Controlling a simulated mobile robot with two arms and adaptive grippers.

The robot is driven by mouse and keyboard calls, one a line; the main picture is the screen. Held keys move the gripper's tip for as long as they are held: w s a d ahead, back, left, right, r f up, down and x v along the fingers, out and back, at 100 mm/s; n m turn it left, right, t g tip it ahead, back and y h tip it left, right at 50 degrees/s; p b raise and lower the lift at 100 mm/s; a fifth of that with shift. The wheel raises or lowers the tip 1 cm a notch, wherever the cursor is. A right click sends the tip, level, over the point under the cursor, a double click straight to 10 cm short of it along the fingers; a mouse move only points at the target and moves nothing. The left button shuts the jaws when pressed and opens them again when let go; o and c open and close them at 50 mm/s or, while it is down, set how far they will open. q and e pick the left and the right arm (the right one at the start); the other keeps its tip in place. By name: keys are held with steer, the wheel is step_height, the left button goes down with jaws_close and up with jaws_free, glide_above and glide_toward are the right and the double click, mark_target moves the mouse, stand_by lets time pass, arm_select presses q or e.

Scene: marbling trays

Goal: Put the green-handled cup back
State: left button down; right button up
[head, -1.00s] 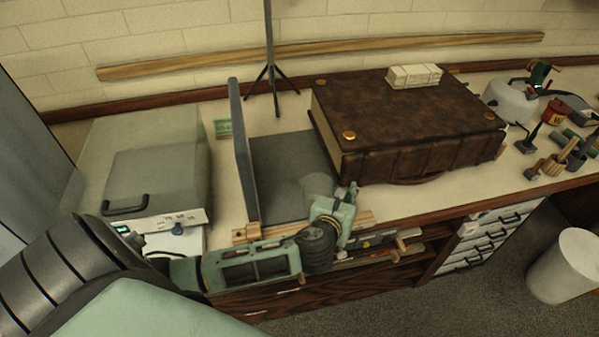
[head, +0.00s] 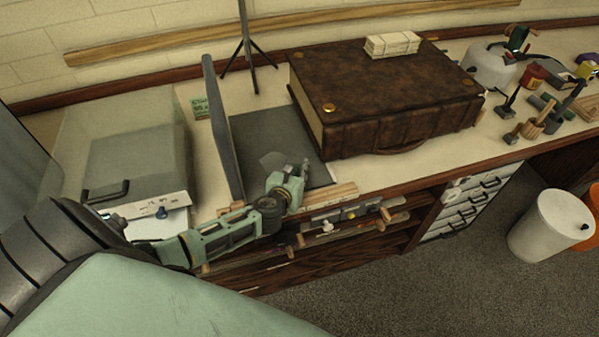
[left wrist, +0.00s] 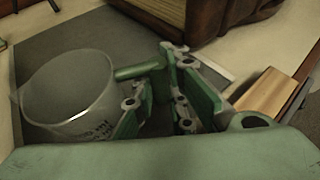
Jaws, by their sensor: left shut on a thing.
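The cup (head: 270,160) is clear and greyish, over the front part of a flat dark grey board (head: 275,130). In the left wrist view the cup (left wrist: 66,92) looks upright, with dark marks on its side and a green handle (left wrist: 140,70) pointing towards my fingers. My left gripper (head: 292,178) is shut on that handle; its fingers (left wrist: 158,85) lie either side of it. I cannot tell whether the cup's base touches the board. My right gripper is not in view.
A dark upright panel (head: 222,130) stands left of the board. A big brown book-like case (head: 390,95) stands right of it. A wooden strip (head: 328,193) lies at the front edge. A grey box device (head: 140,165) is at the left, a tripod (head: 250,55) behind.

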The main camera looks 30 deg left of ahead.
arm_select(q)
steer(key=shift+f, duration=0.2)
steer(key=c, duration=1.9)
jaws_free()
steer(key=shift+o, duration=0.8)
steer(key=shift+r, duration=0.1)
steer(key=shift+r, duration=0.15)
steer(key=v, duration=1.2)
